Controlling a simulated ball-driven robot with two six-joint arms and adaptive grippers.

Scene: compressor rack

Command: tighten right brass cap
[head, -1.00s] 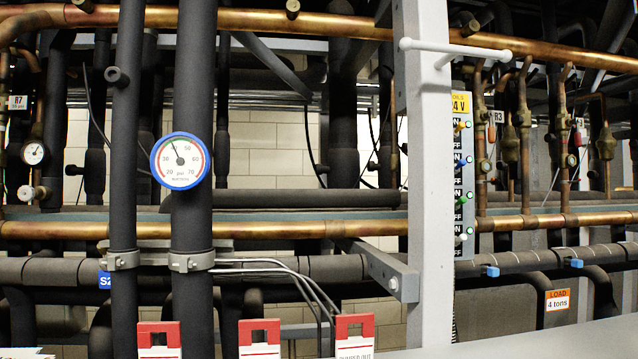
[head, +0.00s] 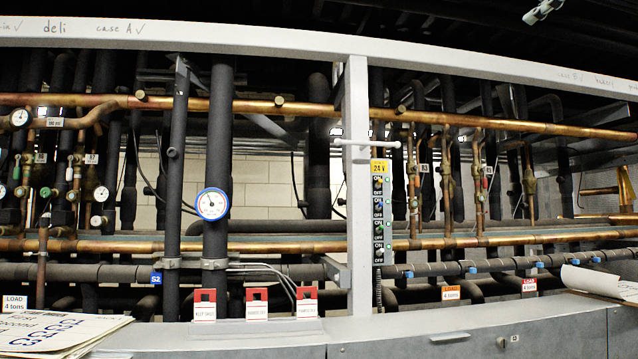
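A copper pipe (head: 320,108) runs across the upper part of the rack in the head view. Small brass-coloured caps stick out along it: a left one (head: 140,95), a middle one (head: 279,101) and a right one (head: 401,109). The right one is just right of the grey upright post, near a white T-shaped bar. Whether any cap is loose cannot be told at this size. Neither of my grippers is in view.
A grey post (head: 357,200) with a white bar (head: 367,144) stands before the pipes. A switch panel (head: 380,215) hangs beside it. A blue-rimmed gauge (head: 212,204) is on a dark pipe. Red-topped tags (head: 257,303) stand on the grey ledge. Papers (head: 60,335) lie lower left.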

